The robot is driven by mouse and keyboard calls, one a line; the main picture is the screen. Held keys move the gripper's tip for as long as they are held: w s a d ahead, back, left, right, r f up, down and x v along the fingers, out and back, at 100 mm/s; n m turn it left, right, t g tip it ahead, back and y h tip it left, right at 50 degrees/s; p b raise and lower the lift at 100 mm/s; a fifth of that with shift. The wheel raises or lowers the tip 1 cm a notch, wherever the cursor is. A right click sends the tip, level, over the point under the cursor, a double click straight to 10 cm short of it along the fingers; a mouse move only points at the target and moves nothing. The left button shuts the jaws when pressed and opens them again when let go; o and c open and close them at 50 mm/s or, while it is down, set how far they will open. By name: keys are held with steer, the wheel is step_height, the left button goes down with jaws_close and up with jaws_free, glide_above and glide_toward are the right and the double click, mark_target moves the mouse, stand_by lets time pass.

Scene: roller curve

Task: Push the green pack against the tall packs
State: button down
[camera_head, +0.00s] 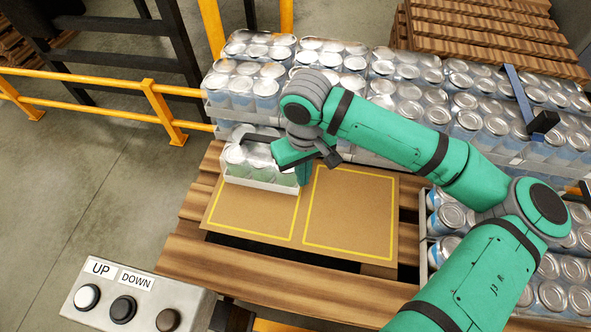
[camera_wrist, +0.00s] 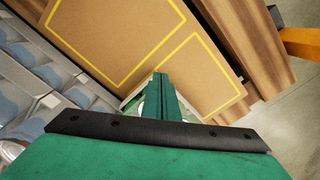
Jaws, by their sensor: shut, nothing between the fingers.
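The green pack (camera_head: 250,179), a white tray of cans with green sides and silver lids, sits at the far end of the left yellow outline on the cardboard sheet. Tall packs (camera_head: 238,100) of blue-and-white cans stand close behind it. I cannot tell whether they touch. My gripper (camera_head: 304,173) is shut and empty, pointing down at the green pack's right side; contact is unclear. In the wrist view, the shut fingers (camera_wrist: 158,88) hide most of the green pack (camera_wrist: 133,101), and only bits of its tray and cans show.
The cardboard sheet (camera_head: 348,215) has an empty right outline and lies on a wooden pallet (camera_head: 290,275). More can packs (camera_head: 445,215) stand at the right. A button box (camera_head: 140,300) is at front left. A yellow rail (camera_head: 85,80) runs along the left.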

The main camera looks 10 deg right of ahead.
mark_target(295, 182)
step_height(295, 182, down, 10)
steer(key=shift+r, duration=0.1)
steer(key=shift+w+a+r, duration=0.1)
steer(key=shift+w+a, duration=0.15)
steer(key=shift+w, duration=0.4)
steer(key=shift+w+a, duration=0.25)
steer(key=shift+w, duration=0.35)
steer(key=shift+w+a, duration=0.25)
steer(key=shift+w, duration=0.4)
steer(key=shift+w+d, duration=0.15)
